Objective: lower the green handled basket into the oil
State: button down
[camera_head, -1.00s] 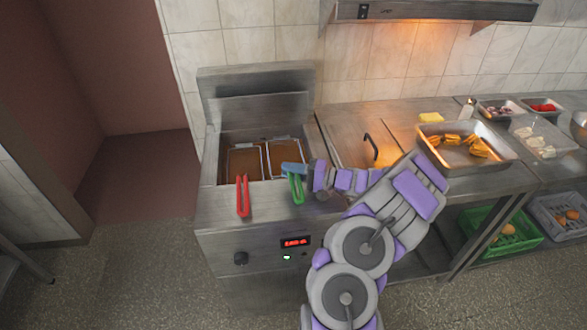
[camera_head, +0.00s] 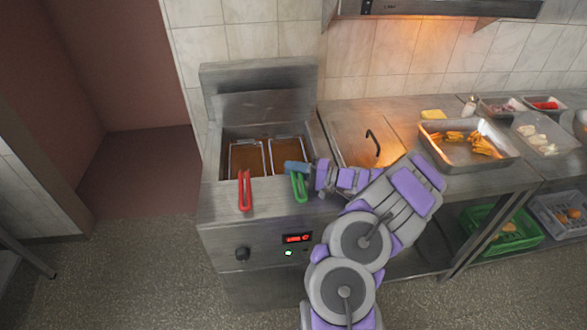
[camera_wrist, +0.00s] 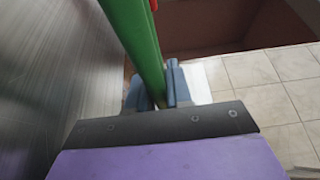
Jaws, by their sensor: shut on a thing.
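The green handle (camera_head: 299,187) of the right basket (camera_head: 286,150) sticks out over the fryer's front edge. My gripper (camera_head: 296,168) is shut on this handle near its basket end. In the wrist view the green handle (camera_wrist: 138,40) runs between the blue fingers of my gripper (camera_wrist: 157,85). The right basket sits in the right bay of the fryer, over brown oil (camera_head: 284,144); I cannot tell how deep it is. The left basket (camera_head: 246,157) with the red handle (camera_head: 245,190) sits beside it in the left bay.
The steel fryer (camera_head: 222,207) has a lit red display (camera_head: 297,238) on its front. To its right is a counter with a black-handled lid (camera_head: 372,140) and a tray of golden food (camera_head: 437,150). Green (camera_head: 480,230) and grey (camera_head: 541,217) crates stand below. Floor at left is clear.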

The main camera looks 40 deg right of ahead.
jog(key=c, duration=1.2)
grip_release()
jog(key=shift+d+f, duration=0.1)
jog(key=shift+d, duration=0.15)
jog(key=shift+o, duration=1.2)
jog(key=shift+a, duration=0.15)
jog(key=shift+s, duration=0.1)
jog(key=p+v, duration=0.2)
jog(key=v, duration=0.4)
jog(key=shift+s+d, duration=0.2)
jog(key=shift+d, duration=0.2)
jog(key=shift+s+d, duration=0.15)
jog(key=shift+s, duration=0.15)
jog(key=shift+f, duration=0.1)
